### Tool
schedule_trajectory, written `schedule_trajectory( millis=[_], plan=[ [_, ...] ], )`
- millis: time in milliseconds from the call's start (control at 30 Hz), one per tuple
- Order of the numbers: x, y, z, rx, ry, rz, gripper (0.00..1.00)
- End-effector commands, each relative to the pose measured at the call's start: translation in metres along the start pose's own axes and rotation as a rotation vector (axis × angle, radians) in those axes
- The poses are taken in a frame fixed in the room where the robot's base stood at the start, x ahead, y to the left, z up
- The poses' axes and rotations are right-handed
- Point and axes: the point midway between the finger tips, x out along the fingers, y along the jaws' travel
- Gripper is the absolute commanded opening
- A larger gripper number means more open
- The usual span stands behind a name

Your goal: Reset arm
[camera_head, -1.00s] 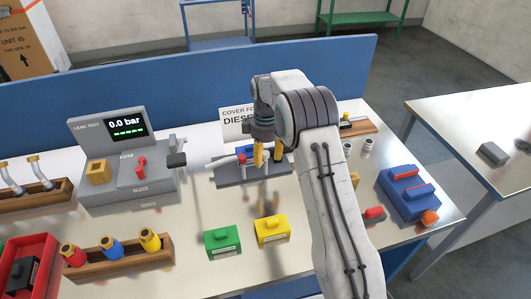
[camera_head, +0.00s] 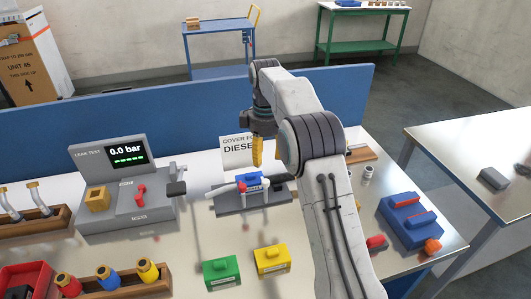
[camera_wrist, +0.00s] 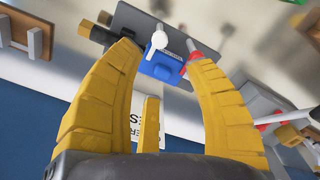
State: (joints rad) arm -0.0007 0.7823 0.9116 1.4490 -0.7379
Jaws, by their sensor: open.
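The blue block also shows beyond the fingertips in the wrist view (camera_wrist: 160,68). My arm hides part of the bench's right side.
A leak tester (camera_head: 130,205) reading 0.0 bar stands left. Green (camera_head: 221,270) and yellow (camera_head: 272,259) blocks lie in front. A wooden rack (camera_head: 125,287) holds several coloured-collar fittings. A blue box (camera_head: 408,219) stands right. A blue panel (camera_head: 180,119) runs along the back edge.

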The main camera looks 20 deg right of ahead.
Motion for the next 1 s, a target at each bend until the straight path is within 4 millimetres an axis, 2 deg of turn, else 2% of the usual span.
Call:
schedule_trajectory(
  millis=[633, 833, 1000],
  plan=[
    [-0.006, -0.001, 0.001, 0.003, 0.001, 0.001, 0.48],
    [-0.029, -0.013, 0.014, 0.053, 0.023, 0.02, 0.48],
    [-0.061, -0.036, 0.04, 0.14, 0.061, 0.048, 0.48]
  ],
)
